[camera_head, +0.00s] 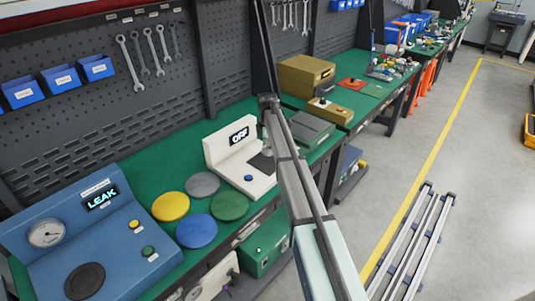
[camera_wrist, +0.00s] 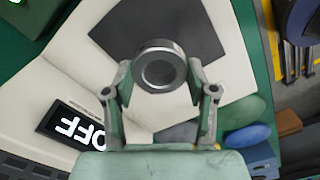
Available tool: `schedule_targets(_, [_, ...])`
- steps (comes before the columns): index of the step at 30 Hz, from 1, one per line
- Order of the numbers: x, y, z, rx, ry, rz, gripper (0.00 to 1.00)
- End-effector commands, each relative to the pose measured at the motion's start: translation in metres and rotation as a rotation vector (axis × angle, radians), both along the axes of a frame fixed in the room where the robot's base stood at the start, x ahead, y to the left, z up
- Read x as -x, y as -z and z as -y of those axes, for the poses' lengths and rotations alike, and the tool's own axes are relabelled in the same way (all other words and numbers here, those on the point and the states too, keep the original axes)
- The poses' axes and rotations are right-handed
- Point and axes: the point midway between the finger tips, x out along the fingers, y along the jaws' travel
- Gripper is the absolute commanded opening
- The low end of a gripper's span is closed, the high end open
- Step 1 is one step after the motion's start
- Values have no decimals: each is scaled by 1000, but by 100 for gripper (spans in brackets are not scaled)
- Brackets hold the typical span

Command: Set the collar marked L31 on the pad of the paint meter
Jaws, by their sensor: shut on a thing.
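The paint meter (camera_head: 240,165) is a white unit on the green bench, with a display reading OFF and a dark square pad (camera_head: 262,163). In the wrist view the pad (camera_wrist: 185,28) lies beyond the collar. A grey metal collar (camera_wrist: 160,68) with a round bore sits between the fingertips of my gripper (camera_wrist: 160,75), which is shut on it. The collar appears held above the meter; its exact height over the pad cannot be told. No L31 marking is readable. In the head view my arm hides part of the meter's surroundings, and the collar cannot be made out.
Yellow (camera_head: 171,206), grey (camera_head: 202,185), blue (camera_head: 196,231) and green (camera_head: 229,206) discs lie left of the meter. A blue leak tester (camera_head: 95,240) stands at the near left. A grey-green box (camera_head: 303,132) stands to the meter's right.

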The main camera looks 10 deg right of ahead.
Motion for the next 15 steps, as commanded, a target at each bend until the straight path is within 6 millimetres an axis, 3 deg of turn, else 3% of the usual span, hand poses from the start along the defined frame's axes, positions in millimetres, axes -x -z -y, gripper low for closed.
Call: schedule_targets(15, [0,44,0,0,0,1,9])
